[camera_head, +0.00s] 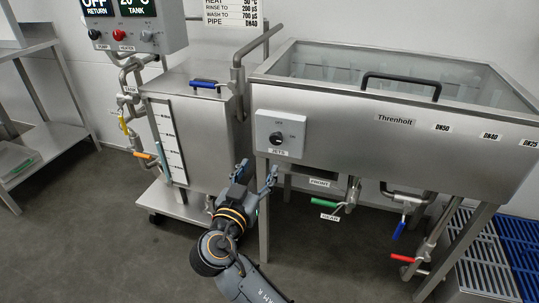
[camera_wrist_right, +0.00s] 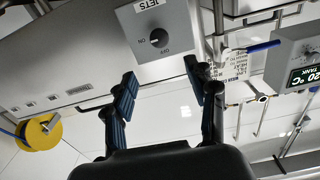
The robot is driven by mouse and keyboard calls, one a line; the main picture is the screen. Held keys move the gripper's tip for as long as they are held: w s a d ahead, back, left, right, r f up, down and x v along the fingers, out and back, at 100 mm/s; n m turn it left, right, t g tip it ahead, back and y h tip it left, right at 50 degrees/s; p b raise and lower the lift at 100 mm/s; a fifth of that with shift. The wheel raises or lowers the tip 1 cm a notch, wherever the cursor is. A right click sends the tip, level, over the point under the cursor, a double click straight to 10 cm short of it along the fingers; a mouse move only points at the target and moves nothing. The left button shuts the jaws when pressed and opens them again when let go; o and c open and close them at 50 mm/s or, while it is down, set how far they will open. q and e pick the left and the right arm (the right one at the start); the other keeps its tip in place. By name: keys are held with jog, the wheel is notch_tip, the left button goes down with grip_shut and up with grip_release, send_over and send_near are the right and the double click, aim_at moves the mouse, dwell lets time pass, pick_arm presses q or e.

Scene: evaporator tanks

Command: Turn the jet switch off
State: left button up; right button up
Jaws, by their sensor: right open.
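The jet switch is a black round knob (camera_head: 277,138) on a pale box labelled JETS, on the left of the large tank's front. In the right wrist view the knob (camera_wrist_right: 158,38) appears upside down, between the gripper's fingers and beyond their tips. ON and OFF marks show beside it; I cannot tell surely which its pointer faces. My right gripper (camera_head: 257,173) is open and empty, below and slightly left of the switch box, apart from it. Its spread fingers also show in the wrist view (camera_wrist_right: 160,74). My left gripper is not in view.
The large tank (camera_head: 349,121) has a black lid handle (camera_head: 401,82). Green (camera_head: 325,203), blue (camera_head: 399,229) and red (camera_head: 403,258) valve handles hang beneath it. A smaller wheeled tank (camera_head: 205,135) stands left, under a control box (camera_head: 132,25). Floor is open at front left.

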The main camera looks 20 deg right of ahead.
aim_at(275, 140)
jog(key=x, duration=1.3)
jog(key=shift+w+d+f, duration=0.1)
jog(key=shift+w+d, duration=0.05)
jog(key=c, duration=1.1)
jog(key=shift+c, duration=0.2)
